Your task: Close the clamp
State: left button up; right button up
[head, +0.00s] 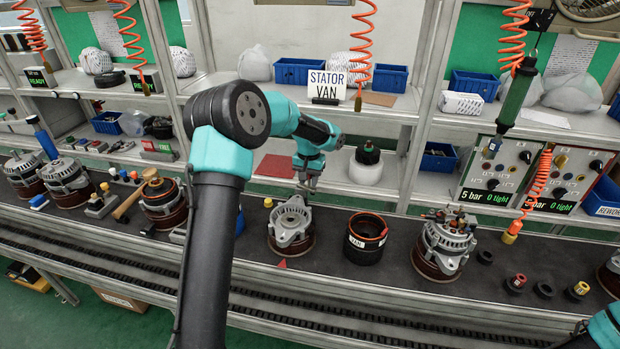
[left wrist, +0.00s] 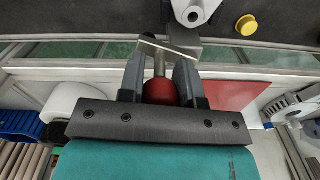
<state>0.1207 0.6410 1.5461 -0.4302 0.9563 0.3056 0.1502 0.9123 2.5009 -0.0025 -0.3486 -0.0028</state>
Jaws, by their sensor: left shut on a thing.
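My left gripper (head: 307,183) reaches over the back edge of the line, just behind a silver alternator housing (head: 291,220). In the left wrist view the gripper (left wrist: 160,62) is shut on a red knob (left wrist: 161,91) between its fingers. A metal rod (left wrist: 160,62) runs from the knob to a flat slanted metal bar (left wrist: 168,49), which look like the clamp's lever. A grey block (left wrist: 186,33) lies beyond, next to part of the housing (left wrist: 195,10). The rest of the clamp is hidden, and I cannot tell how far it is closed.
A dark ring marked VAN (head: 366,240) stands right of the housing, then another alternator (head: 443,245). A yellow knob (left wrist: 246,25) is near the housing. Orange coiled hoses hang above.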

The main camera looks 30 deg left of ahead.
pick_arm(q)
jog(key=m, duration=0.2)
jog(key=s+m, duration=0.1)
jog(key=shift+a+m, duration=0.15)
jog(key=shift+m, duration=0.25)
jog(key=m, duration=0.2)
jog(key=s+a+m, duration=0.1)
jog(key=m, duration=0.4)
jog(key=shift+s+a, duration=0.15)
jog(key=shift+s, duration=0.25)
jog(key=shift+s+a+m, duration=0.1)
jog(key=shift+a+m, duration=0.15)
jog(key=shift+m, duration=0.55)
jog(key=shift+s+a+m, duration=0.1)
jog(key=shift+a+m, duration=0.1)
jog(key=shift+m, duration=0.6)
jog(key=o, duration=0.9)
jog(key=shift+r, duration=0.15)
